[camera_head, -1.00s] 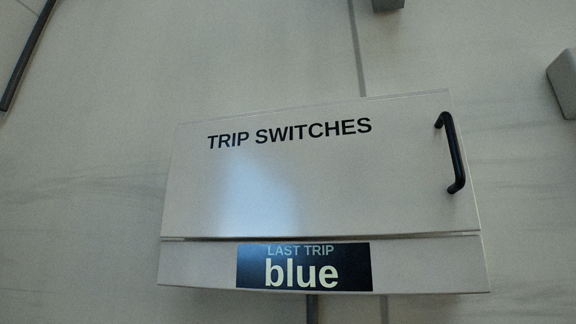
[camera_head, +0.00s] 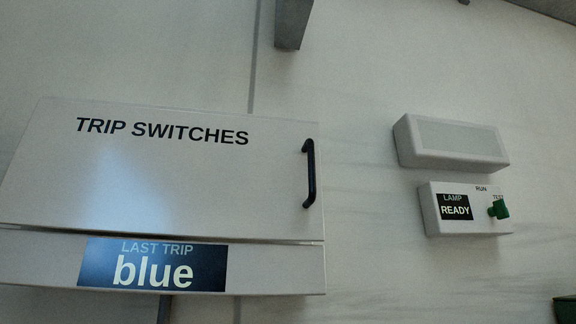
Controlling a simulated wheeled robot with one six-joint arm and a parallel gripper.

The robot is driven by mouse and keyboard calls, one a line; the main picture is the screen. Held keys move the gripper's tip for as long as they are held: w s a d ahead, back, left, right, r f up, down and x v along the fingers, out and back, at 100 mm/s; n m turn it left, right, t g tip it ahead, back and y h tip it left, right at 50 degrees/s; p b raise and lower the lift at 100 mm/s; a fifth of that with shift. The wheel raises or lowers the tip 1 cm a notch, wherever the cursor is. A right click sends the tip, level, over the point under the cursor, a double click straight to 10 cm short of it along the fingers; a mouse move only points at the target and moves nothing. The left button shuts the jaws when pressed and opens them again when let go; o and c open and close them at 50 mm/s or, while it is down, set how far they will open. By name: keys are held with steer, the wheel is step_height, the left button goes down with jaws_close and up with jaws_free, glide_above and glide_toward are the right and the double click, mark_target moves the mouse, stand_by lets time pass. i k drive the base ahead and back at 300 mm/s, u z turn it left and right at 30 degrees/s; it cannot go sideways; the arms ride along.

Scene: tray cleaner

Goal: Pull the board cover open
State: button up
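The board cover (camera_head: 160,185) is a pale panel marked "TRIP SWITCHES", at the left of the head view. It looks closed, flush with the box. A black bar handle (camera_head: 310,174) stands upright at its right edge. Below the cover, the lower strip of the box carries a dark label (camera_head: 152,265) reading "LAST TRIP blue". The switches behind the cover are hidden. My gripper is not in view.
A blank grey-faced box (camera_head: 452,142) is on the wall to the right. Below it, a small box (camera_head: 434,222) reads "LAMP READY", with a green knob (camera_head: 499,209) marked RUN and TEST. A grey block (camera_head: 292,22) is above. A dark green object (camera_head: 564,310) shows at lower right.

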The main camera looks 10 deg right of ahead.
mark_target(74, 164)
steer(key=u, duration=1.15)
steer(key=k, duration=0.95)
steer(key=z, duration=1.05)
steer(key=i, duration=0.5)
